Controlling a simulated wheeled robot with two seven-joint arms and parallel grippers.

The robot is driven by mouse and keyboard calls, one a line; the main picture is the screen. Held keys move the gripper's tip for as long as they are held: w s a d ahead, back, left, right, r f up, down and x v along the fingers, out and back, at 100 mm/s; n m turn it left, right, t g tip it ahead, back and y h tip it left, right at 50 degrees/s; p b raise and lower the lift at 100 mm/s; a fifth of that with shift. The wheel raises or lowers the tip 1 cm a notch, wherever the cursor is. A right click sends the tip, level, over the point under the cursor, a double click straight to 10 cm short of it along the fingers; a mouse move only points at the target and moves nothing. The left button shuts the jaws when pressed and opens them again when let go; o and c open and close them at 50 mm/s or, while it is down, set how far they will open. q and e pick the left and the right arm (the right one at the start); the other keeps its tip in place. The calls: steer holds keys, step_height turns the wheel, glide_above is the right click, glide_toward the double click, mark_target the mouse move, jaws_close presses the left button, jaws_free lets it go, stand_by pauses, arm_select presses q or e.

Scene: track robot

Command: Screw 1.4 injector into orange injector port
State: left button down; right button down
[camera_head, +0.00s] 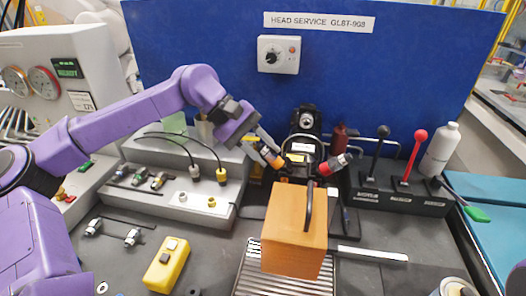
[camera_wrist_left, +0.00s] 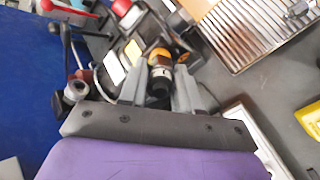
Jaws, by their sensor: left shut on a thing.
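My left gripper (camera_head: 262,146) comes in from the left and is shut on a dark injector with an orange band (camera_head: 270,155). In the left wrist view the fingers (camera_wrist_left: 158,92) close around the injector (camera_wrist_left: 160,74), whose near end is black with a pale ring. A second orange part (camera_head: 289,158), perhaps the orange port, shows just right of the held injector, beside the black fixture (camera_head: 305,122). I cannot tell whether they touch. A red-ended fitting (camera_head: 336,164) sits to the right. My right gripper is not in view.
An orange block (camera_head: 294,232) with a black hose stands in front of the fixture, above a ribbed metal tray (camera_head: 243,284). Black and red levers (camera_head: 414,152) and a white bottle (camera_head: 440,150) are at the right. A yellow block (camera_head: 167,265) lies front left.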

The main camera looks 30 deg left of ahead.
arm_select(q)
steer(key=shift+m, duration=0.4)
steer(key=c, duration=0.7)
jaws_free()
steer(key=shift+d, duration=0.1)
steer(key=shift+c, duration=1.3)
steer(key=n, duration=1.1)
steer(key=shift+n, duration=0.4)
